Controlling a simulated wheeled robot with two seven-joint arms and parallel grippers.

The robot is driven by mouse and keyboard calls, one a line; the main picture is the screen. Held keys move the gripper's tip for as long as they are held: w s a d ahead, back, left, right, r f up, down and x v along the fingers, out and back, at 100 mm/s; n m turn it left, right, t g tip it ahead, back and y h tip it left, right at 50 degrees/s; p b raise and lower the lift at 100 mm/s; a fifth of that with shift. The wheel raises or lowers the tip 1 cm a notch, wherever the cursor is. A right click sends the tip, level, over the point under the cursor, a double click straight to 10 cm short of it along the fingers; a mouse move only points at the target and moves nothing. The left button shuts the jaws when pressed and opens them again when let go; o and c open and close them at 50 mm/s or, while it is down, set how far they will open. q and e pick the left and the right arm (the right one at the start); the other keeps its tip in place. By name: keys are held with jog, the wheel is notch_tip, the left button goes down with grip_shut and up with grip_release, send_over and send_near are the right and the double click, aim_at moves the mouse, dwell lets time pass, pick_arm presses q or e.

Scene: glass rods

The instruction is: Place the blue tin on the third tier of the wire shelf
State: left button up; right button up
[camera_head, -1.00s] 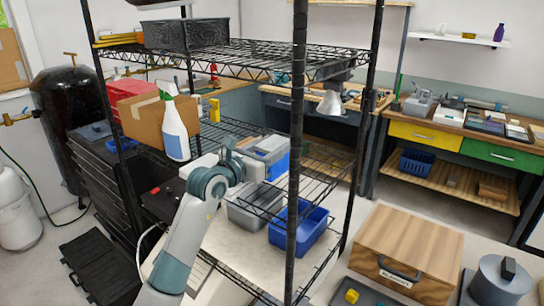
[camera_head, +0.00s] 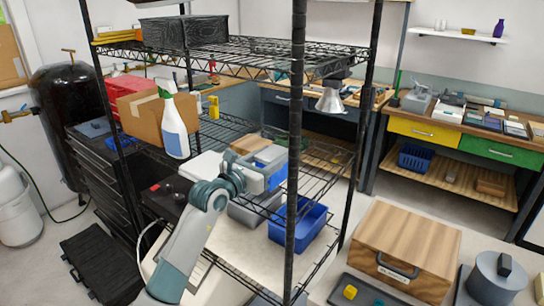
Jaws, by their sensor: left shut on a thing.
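The black wire shelf (camera_head: 297,150) stands in front of me with several tiers. My left arm reaches in among its posts from below. My left gripper (camera_head: 274,170) is at the middle tier's height, behind the front post, and is shut on the blue tin (camera_head: 278,179). Only a small blue part of the tin shows; the fingers hide the rest. I cannot tell whether the tin touches the wire tier. My right gripper is not in view.
A spray bottle (camera_head: 175,128) and a cardboard box (camera_head: 143,117) stand on the shelf's left. A black basket (camera_head: 178,33) is on the upper tier. A blue bin (camera_head: 300,222) and a grey bin (camera_head: 245,213) sit lower. A wooden box (camera_head: 405,245) stands at right.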

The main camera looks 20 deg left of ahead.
pick_arm(q)
jog(key=o, duration=1.3)
jog(key=shift+c, duration=0.2)
jog(key=shift+o, duration=0.3)
jog(key=shift+r, duration=0.15)
jog(key=shift+s+a+f, duration=0.2)
jog(key=shift+s, duration=0.35)
jog(key=b+v, duration=0.3)
jog(key=v, duration=0.6)
jog(key=shift+s, duration=0.15)
jog(key=shift+v, duration=0.85)
jog(key=shift+r, duration=0.15)
